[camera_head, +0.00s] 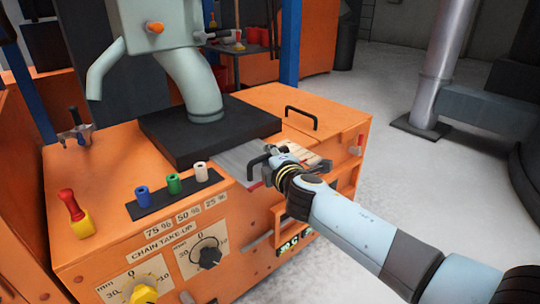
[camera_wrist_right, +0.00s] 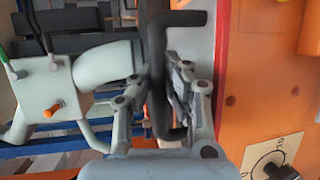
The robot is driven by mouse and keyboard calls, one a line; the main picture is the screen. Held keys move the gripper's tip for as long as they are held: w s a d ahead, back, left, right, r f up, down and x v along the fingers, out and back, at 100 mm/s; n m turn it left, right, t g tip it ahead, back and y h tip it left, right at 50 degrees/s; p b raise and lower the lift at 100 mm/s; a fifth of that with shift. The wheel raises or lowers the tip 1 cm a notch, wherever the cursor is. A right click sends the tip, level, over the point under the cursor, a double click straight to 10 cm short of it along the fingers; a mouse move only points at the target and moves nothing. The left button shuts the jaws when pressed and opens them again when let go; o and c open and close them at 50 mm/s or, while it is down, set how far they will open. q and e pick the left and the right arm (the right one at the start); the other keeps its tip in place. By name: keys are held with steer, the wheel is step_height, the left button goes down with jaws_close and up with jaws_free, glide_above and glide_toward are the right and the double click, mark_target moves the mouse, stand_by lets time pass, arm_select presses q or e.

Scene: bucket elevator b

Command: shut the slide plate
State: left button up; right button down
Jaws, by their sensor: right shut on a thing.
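The slide plate (camera_head: 236,157) is a flat grey metal plate on top of the orange machine, in front of the dark block under the spout. It carries a black bar handle (camera_head: 256,168). My right gripper (camera_head: 272,160) is at this handle, its arm coming from the lower right. In the right wrist view the handle (camera_wrist_right: 158,70) runs between the two fingers of my right gripper (camera_wrist_right: 158,92), which is shut on it. The plate (camera_wrist_right: 203,42) shows grey behind the handle there. The gripper and arm hide part of the plate in the head view. My left gripper is not in view.
A pale green spout (camera_head: 190,82) stands on the black block (camera_head: 160,142). A second black handle (camera_head: 301,115) sits on the orange top behind. Blue, green and white pegs (camera_head: 173,184) stand in a rack at the front left. Open floor lies right of the machine.

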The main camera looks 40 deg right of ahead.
stand_by(0.3)
steer(key=shift+w, duration=0.35)
steer(key=w+b, duration=0.1)
steer(key=w, duration=0.5)
steer(key=w+b, duration=0.1)
steer(key=w, duration=0.2)
steer(key=shift+a+b, duration=0.3)
steer(key=shift+a, duration=0.05)
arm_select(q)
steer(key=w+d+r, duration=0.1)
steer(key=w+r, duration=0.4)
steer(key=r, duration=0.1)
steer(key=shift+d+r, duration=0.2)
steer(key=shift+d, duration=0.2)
arm_select(e)
steer(key=shift+w+r, duration=0.1)
steer(key=shift+w, duration=0.3)
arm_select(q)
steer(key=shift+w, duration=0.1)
arm_select(e)
steer(key=c, duration=1.3)
jaws_free()
steer(key=shift+a, duration=0.1)
steer(key=shift+s, duration=0.1)
